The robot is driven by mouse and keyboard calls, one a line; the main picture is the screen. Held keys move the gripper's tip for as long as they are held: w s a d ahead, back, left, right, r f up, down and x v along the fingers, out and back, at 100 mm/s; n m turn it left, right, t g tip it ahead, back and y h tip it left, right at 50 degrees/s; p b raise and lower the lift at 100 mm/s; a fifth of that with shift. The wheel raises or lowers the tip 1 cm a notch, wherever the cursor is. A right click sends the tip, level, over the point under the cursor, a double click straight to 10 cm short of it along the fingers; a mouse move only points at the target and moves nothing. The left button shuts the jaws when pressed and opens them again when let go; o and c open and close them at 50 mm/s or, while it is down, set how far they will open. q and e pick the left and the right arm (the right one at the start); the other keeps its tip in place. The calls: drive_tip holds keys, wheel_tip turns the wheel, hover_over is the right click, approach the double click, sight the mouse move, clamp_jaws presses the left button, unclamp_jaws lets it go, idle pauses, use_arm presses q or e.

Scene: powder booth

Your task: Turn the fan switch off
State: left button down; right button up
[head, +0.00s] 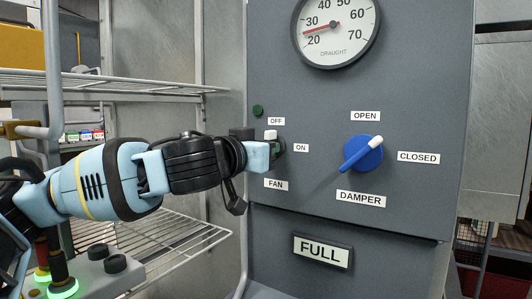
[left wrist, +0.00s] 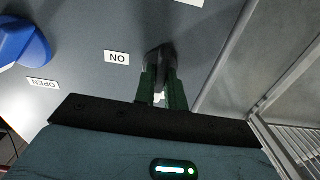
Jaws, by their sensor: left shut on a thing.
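The fan switch (head: 271,135) is on the grey panel (head: 330,105), between the OFF, ON and FAN labels. Its white tip points up toward the OFF label (head: 276,121). The ON label (head: 301,147) is to its right. My left gripper (head: 273,150) reaches in from the left and is shut on the switch. In the left wrist view, the green fingers of the left gripper (left wrist: 161,85) close around the dark switch body (left wrist: 160,60), and a white bit shows between them. The fingers hide part of the switch. My right gripper is not in view.
A blue damper knob (head: 361,154) with a white tip is to the right, between OPEN and CLOSED labels. A dark green lamp (head: 258,111) is above the switch. A draught gauge (head: 335,32) is at the top, and a FULL sign (head: 322,251) below. Wire shelves (head: 120,84) are at left.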

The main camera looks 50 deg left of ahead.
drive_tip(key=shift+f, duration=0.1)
use_arm(q)
drive_tip(key=shift+n, duration=0.3)
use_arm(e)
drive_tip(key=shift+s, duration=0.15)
use_arm(q)
drive_tip(key=c, duration=1.5)
unclamp_jaws()
drive_tip(key=shift+o, duration=0.2)
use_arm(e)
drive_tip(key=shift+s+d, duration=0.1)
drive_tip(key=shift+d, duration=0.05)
